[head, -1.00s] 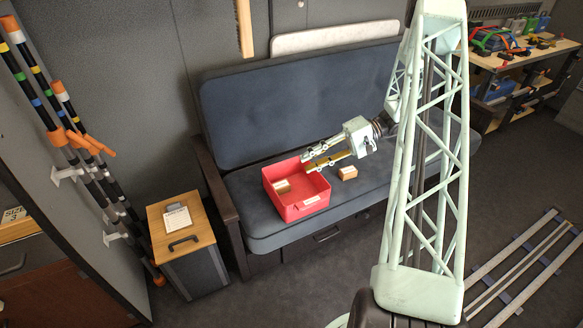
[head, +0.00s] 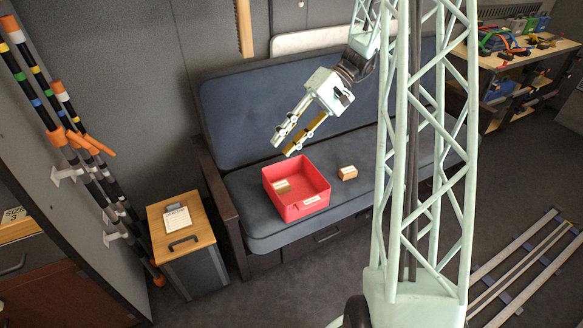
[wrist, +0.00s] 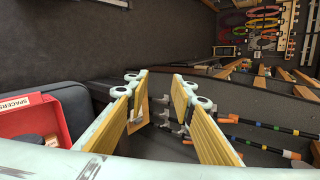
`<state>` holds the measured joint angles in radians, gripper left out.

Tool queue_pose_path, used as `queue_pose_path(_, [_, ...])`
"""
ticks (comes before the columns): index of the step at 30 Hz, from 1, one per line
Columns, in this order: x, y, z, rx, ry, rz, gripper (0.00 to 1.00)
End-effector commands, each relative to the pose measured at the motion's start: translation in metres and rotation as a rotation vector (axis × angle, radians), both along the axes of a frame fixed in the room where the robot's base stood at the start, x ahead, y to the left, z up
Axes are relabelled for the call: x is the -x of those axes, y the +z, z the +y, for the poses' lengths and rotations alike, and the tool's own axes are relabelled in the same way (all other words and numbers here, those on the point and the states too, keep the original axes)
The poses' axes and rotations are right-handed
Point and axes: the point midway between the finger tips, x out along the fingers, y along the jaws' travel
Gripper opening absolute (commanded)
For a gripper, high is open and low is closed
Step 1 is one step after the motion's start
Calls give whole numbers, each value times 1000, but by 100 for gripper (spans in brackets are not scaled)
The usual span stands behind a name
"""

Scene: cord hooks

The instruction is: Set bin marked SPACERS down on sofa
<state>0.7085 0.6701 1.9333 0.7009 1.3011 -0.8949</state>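The red bin (head: 297,209) sits level on the sofa's (head: 262,232) seat, near its left end. A pale label on its front is too small to read in the head view. In the wrist view the red bin (wrist: 35,122) is cut off at the left edge, and its label reads SPACERS. A small tan item lies inside it. My gripper (head: 286,146) is raised above and behind the bin, apart from it. In the wrist view my gripper (wrist: 158,92) is open, with nothing between its yellow-padded fingers.
A small tan and white box (head: 348,173) sits on the seat right of the bin. A wood-topped cabinet (head: 183,222) stands left of the sofa, with a paper on top. Striped poles (head: 82,150) lean at the far left. The right part of the seat looks clear.

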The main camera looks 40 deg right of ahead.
Motion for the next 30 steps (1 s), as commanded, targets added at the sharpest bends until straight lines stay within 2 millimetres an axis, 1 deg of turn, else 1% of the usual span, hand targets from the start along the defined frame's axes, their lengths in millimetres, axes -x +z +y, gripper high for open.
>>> queue_pose_path(1, [3, 8, 7, 16, 12, 2, 23])
queue_pose_path(3, [6, 18, 15, 39, 23, 8, 23])
queue_pose_path(15, [32, 68, 59, 170, 87, 28, 23])
queue_pose_path(30, [73, 121, 108, 337, 144, 27, 23])
